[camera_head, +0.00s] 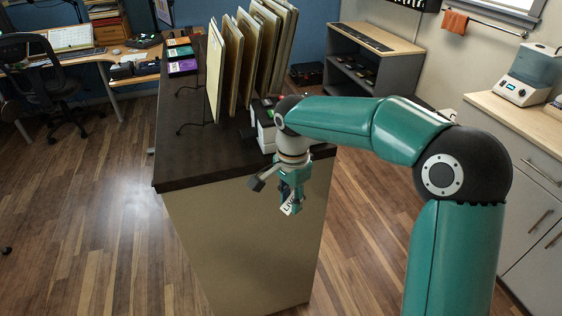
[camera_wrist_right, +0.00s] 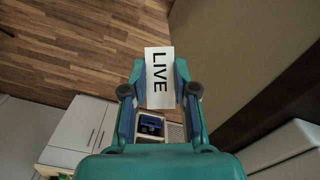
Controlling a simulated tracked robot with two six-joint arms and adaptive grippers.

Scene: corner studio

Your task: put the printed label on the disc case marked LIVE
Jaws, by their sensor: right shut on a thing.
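My right gripper (camera_head: 291,196) is shut on the printed label (camera_head: 288,207), a small white strip, and holds it in the air before the near end of the dark counter (camera_head: 195,160), below its top. In the right wrist view the label (camera_wrist_right: 160,65) sits between the fingertips of the gripper (camera_wrist_right: 160,85), and its black word LIVE reads clearly. Disc cases lie flat at the counter's far left: orange (camera_head: 179,41), green (camera_head: 180,53) and purple (camera_head: 183,67). Their markings are too small to read. My left gripper is not in view.
Several tall upright panels (camera_head: 232,65) in a wire rack stand on the counter between my right gripper and the cases. A white device (camera_head: 264,127) stands at the counter's near right, partly behind my arm. The counter's near left top is clear.

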